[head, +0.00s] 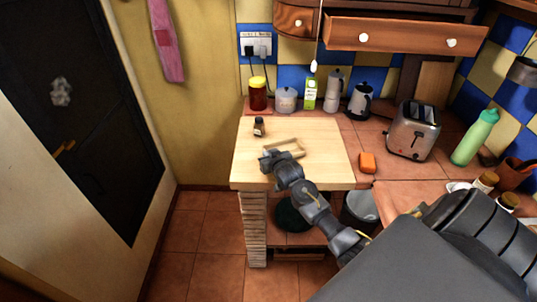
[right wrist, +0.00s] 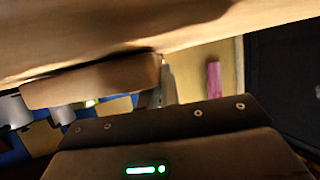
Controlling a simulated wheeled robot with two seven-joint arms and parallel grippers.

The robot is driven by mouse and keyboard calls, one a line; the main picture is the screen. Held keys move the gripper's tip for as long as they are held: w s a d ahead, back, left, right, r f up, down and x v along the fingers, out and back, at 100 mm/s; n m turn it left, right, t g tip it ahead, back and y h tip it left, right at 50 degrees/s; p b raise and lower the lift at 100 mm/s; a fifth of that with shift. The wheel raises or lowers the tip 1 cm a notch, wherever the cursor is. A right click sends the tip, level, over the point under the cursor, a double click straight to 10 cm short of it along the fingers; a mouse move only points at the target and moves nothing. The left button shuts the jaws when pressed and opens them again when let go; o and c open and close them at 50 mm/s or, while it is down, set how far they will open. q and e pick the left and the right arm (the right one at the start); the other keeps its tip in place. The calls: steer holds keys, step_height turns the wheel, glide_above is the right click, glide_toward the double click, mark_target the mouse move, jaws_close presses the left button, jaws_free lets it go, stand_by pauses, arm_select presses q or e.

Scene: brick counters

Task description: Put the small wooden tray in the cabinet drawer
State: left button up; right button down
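The small wooden tray (head: 291,146) lies on the pale wooden board (head: 325,150) on the counter. It also shows close up in the right wrist view (right wrist: 90,82), which appears upside down. My right gripper (head: 268,161) is low over the board at the tray's near left side, against or very close to its edge. Its fingers are small and dark, so I cannot tell whether they are shut on the tray. The wide cabinet drawer (head: 405,35) with two white knobs hangs above the counter and appears pulled out. A smaller drawer (head: 297,21) is left of it. My left gripper is out of view.
A small dark jar (head: 259,127) stands behind the tray.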

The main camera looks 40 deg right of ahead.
steer(key=shift+f, duration=0.25)
steer(key=c, duration=1.6)
jaws_free()
steer(key=shift+r, duration=0.1)
